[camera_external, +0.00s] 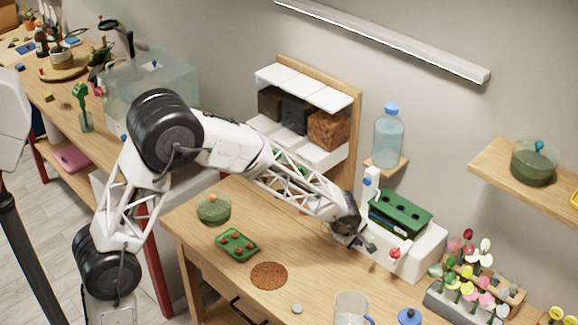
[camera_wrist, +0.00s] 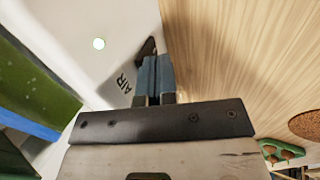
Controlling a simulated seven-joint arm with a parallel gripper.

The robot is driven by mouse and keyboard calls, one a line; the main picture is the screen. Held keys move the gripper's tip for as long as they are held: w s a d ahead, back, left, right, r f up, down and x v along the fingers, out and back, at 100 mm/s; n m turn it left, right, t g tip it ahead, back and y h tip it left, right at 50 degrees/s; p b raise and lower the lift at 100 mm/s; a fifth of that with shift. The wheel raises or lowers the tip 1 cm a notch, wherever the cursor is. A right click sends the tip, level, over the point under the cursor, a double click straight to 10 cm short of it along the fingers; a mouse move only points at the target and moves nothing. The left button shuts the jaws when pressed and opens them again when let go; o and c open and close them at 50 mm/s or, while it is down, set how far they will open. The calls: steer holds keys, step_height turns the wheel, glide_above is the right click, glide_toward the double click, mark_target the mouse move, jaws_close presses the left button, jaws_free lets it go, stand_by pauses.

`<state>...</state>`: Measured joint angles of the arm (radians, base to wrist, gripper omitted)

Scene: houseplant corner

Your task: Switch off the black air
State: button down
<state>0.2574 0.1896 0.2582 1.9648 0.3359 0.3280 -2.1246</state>
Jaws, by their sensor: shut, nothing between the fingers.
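A white unit (camera_external: 420,257) stands on the bench against the wall, with a green box on top. In the wrist view its white face (camera_wrist: 75,25) carries the printed label AIR (camera_wrist: 123,84) and a small round pale spot. A black switch-like part (camera_wrist: 148,46) shows just beyond my fingertips, beside the label; its on or off position cannot be told. My gripper (camera_wrist: 154,62) is shut and empty, its fingertips at or very near that black part; touching cannot be told. In the external view my gripper (camera_external: 366,243) is at the unit's left front. A red knob (camera_external: 394,253) sits to its right.
The green box (camera_external: 402,214) stands close to my wrist. A rack of colourful flowers (camera_external: 475,285) stands right of the unit.

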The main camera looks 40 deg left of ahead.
steer(key=shift+w+r, duration=0.1)
steer(key=shift+w, duration=0.25)
steer(key=shift+r, duration=0.15)
steer(key=shift+r, duration=0.6)
steer(key=shift+s, duration=0.2)
stand_by(0.4)
steer(key=v, duration=1.1)
steer(key=shift+s+r, duration=0.2)
steer(key=shift+s, duration=0.3)
